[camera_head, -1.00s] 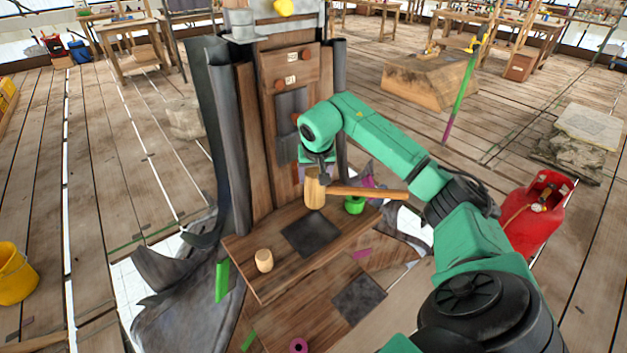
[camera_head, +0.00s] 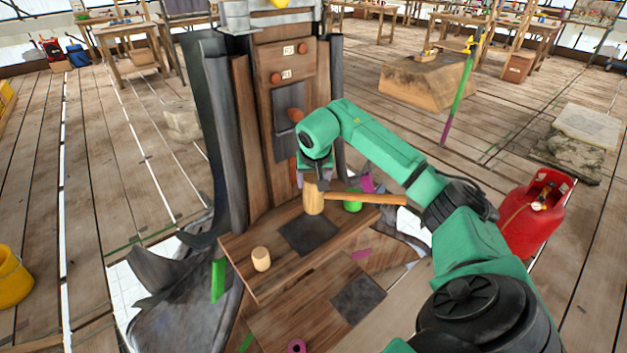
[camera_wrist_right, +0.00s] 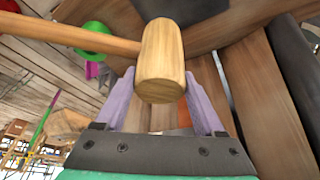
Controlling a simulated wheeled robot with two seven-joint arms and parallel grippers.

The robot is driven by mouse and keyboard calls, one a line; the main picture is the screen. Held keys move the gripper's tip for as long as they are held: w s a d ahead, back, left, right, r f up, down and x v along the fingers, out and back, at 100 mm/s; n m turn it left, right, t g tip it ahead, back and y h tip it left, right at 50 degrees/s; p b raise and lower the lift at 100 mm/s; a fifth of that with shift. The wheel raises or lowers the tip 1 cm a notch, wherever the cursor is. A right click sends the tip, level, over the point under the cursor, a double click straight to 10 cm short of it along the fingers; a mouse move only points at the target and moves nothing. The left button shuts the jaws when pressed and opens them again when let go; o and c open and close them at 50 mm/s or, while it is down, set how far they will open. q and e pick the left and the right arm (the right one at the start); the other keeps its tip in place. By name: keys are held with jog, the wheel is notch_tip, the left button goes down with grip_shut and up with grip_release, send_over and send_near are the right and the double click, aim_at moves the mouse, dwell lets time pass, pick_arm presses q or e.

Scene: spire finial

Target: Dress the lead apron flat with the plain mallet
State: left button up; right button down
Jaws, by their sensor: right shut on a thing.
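My right gripper (camera_head: 316,180) is shut on the wooden head of a mallet (camera_head: 314,198). The mallet hangs head down in front of the upright timber face, its pale handle pointing right. In the right wrist view the mallet head (camera_wrist_right: 160,62) sits between the lavender fingers, and the handle runs left. A dark flat square (camera_head: 308,236) lies on the wooden ledge, just below the mallet head; contact cannot be told. A dark grey sheet (camera_head: 288,100) hangs on the upright face, partly behind my arm. Which piece is the lead apron is unclear. My left gripper is out of view.
A small wooden block (camera_head: 261,259) stands on the ledge (camera_head: 262,284). A green round item (camera_head: 353,203) sits beside the mallet handle. Another dark square (camera_head: 358,299) lies lower down. Crumpled grey sheeting (camera_head: 180,310) spreads at left, and a red gas bottle (camera_head: 535,213) stands at right.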

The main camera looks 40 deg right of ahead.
jog(key=shift+f+b, duration=0.3)
notch_tip(320, 180, down, 3)
jog(key=shift+f+b, duration=0.2)
jog(key=shift+b, duration=0.7)
jog(key=shift+s+r, duration=0.1)
notch_tip(320, 180, up, 4)
jog(key=p, duration=0.3)
jog(key=shift+f, duration=0.2)
jog(key=shift+r+p, duration=0.4)
jog(key=shift+p, duration=0.15)
jog(key=shift+f, duration=0.1)
jog(key=shift+f, duration=0.15)
